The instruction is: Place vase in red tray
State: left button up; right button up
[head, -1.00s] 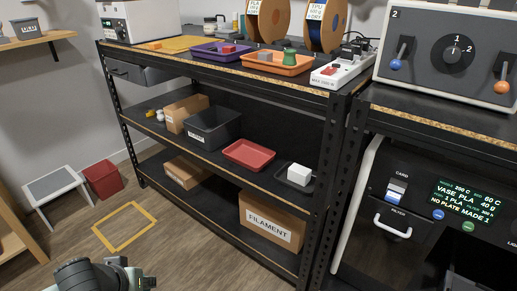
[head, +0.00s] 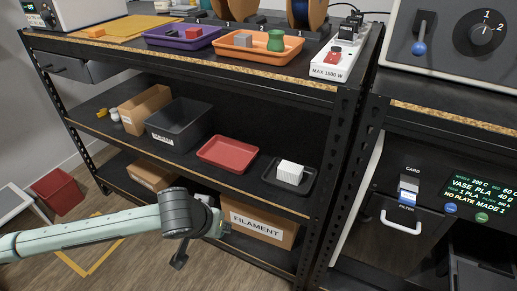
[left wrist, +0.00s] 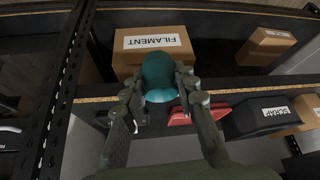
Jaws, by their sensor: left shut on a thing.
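The red tray (head: 228,155) lies empty on the middle shelf, between a dark bin and a black tray; part of it shows in the left wrist view (left wrist: 196,112). My left gripper (left wrist: 160,88) is shut on a rounded teal vase (left wrist: 160,70), held between its fingers. In the head view my left gripper (head: 198,240) is in front of the lower shelf, below the red tray and apart from it; the vase is hard to make out there. A green vase-shaped piece (head: 276,41) stands in the orange tray on top. My right gripper is not in view.
The black tray (head: 268,172) holds a white block (head: 290,172). The dark bin (head: 178,122) stands left of the red tray. The shelf's front edge (head: 200,178) and the black post (head: 335,170) border the opening. A FILAMENT box (head: 262,222) sits below.

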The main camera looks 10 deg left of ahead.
aim_at(221, 154)
jog(key=i+j+z, duration=0.15)
jog(key=j+z, duration=0.25)
jog(key=i+j+z, duration=0.1)
jog(key=j+z, duration=0.45)
jog(key=j, duration=0.25)
